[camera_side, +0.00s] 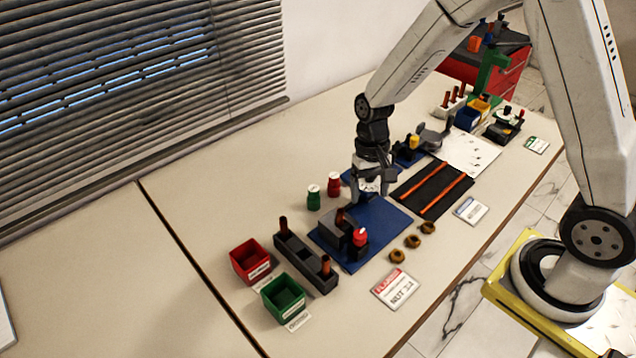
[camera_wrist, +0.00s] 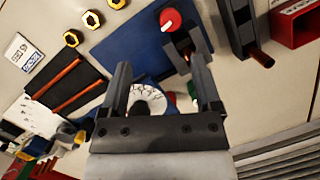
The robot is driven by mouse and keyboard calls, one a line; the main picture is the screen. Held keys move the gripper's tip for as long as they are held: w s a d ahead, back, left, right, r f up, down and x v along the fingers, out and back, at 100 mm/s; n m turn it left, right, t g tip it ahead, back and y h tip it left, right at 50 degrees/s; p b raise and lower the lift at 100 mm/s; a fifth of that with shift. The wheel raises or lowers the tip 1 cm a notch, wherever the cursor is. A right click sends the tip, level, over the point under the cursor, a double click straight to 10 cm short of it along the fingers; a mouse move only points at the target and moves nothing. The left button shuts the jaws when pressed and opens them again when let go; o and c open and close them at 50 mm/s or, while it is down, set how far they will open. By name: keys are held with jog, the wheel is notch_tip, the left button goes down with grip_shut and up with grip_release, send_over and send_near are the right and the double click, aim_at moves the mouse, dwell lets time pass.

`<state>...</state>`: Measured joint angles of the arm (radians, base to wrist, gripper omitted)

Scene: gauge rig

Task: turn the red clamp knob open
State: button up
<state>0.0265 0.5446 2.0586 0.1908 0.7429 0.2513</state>
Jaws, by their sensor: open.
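The red clamp knob (camera_side: 360,237) sits on a dark grey fixture (camera_side: 336,231) on a blue base plate (camera_side: 388,219). In the wrist view the knob (camera_wrist: 170,19) is a round red cap with a white mark, beyond my fingertips. My gripper (camera_side: 368,190) is above the back part of the blue plate, behind the knob and apart from it. In the wrist view my gripper (camera_wrist: 160,68) has its fingers spread with nothing held between them. A round white dial (camera_wrist: 148,103) shows between the fingers, partly hidden by the gripper body.
A dark block with brown pegs (camera_side: 305,262), a red bin (camera_side: 250,260) and a green bin (camera_side: 283,297) stand left of the plate. Green (camera_side: 314,198) and red (camera_side: 334,184) cylinders stand behind. Brass nuts (camera_side: 412,241) and a label card (camera_side: 395,288) lie in front.

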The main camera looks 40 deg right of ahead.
aim_at(360, 233)
jog(key=shift+w+a+f+m+g+y, duration=0.2)
jog(key=shift+w+f+m+g, duration=0.1)
jog(key=shift+f, duration=0.3)
jog(key=shift+w+a+f+m+g+y, duration=0.1)
jog(key=shift+w+f+m+g+y, duration=0.15)
jog(key=shift+f, duration=0.3)
jog(key=shift+w+a+f+m+g+y, duration=0.15)
jog(key=shift+w+f+m+g, duration=0.15)
jog(key=shift+f, duration=0.3)
jog(key=shift+x, duration=3.9)
grip_shut()
